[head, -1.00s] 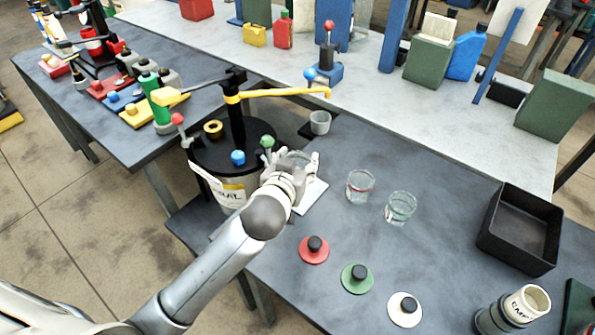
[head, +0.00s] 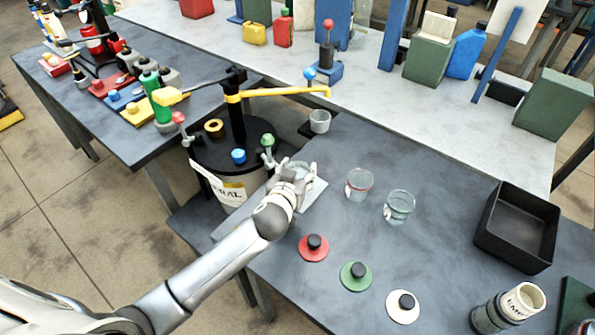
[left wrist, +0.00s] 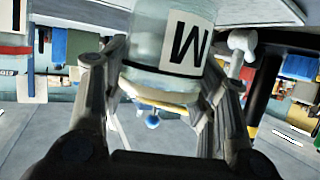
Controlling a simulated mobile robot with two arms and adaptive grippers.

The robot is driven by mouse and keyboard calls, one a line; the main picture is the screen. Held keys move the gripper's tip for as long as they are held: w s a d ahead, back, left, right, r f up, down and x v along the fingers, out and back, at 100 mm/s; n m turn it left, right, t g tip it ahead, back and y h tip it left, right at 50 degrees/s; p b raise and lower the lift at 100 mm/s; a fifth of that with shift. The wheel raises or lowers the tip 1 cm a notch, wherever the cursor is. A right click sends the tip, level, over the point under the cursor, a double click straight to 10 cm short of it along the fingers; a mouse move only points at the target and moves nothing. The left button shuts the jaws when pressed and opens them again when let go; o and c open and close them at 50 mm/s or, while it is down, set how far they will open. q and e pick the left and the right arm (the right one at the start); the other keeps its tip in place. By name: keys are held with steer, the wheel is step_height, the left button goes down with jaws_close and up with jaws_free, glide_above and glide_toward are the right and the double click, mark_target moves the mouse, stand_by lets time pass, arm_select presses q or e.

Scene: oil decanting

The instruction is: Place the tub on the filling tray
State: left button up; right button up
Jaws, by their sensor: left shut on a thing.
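My left gripper (head: 297,174) is shut on a clear tub (head: 301,165) at the left edge of the dark table. In the left wrist view the tub (left wrist: 170,45) sits between the two fingers and bears a white label with a black letter. A pale flat tray (head: 318,190) lies around and under the gripper, largely hidden by it. I cannot tell whether the tub's bottom touches the tray. My right gripper is not in view.
Two clear tubs (head: 359,187) (head: 399,207) stand to the right. Red, green and white lids (head: 403,310) lie in front. A black bin (head: 487,236) is at the right.

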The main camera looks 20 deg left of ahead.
arm_select(q)
steer(key=shift+f, duration=0.15)
steer(key=o, duration=1)
steer(key=shift+r, duration=0.3)
steer(key=shift+s, duration=0.35)
steer(key=b+v, duration=0.1)
steer(key=v, duration=1)
steer(key=shift+s, duration=0.25)
